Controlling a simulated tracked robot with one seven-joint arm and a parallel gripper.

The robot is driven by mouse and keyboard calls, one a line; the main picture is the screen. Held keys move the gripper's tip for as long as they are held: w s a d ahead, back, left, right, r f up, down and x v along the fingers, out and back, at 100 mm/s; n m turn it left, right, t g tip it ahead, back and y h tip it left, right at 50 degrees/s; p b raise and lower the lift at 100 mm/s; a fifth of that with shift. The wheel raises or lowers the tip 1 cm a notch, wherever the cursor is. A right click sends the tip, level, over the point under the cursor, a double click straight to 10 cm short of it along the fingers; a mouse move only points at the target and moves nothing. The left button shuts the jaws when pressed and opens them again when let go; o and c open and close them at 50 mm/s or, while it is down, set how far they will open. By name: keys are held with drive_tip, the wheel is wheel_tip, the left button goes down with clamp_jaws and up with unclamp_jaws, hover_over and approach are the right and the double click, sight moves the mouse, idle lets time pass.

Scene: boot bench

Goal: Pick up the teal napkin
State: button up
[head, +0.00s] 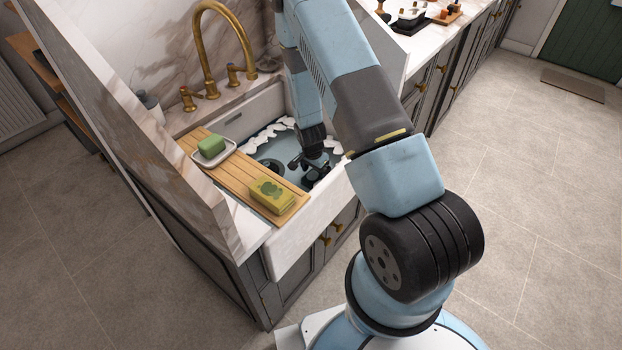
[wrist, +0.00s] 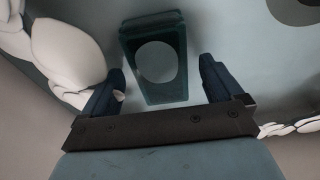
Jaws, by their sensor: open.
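My gripper (head: 312,166) reaches down into the white sink (head: 302,226), low over its blue-grey inside. In the wrist view my gripper (wrist: 163,72) is open, with one dark blue finger on each side of a teal rectangular thing, which I take for the teal napkin (wrist: 160,92). It has a dark teal border and a pale grey round middle. It lies between and beyond the fingertips, with a visible gap on each side. I cannot tell whether the fingers are level with it or above it. In the head view the gripper hides most of this spot.
White lumps like foam (wrist: 68,52) line the sink's edge, close to the left finger. A dark thing (wrist: 296,10) is at the upper right. A wooden board (head: 240,176) across the sink bears a green soap on a dish (head: 228,148) and a yellow-green sponge (head: 272,196). A brass tap (head: 222,40) stands behind.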

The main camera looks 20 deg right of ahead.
drive_tip(key=shift+f, duration=0.45)
drive_tip(key=shift+c, duration=0.2)
drive_tip(key=c, duration=1.2)
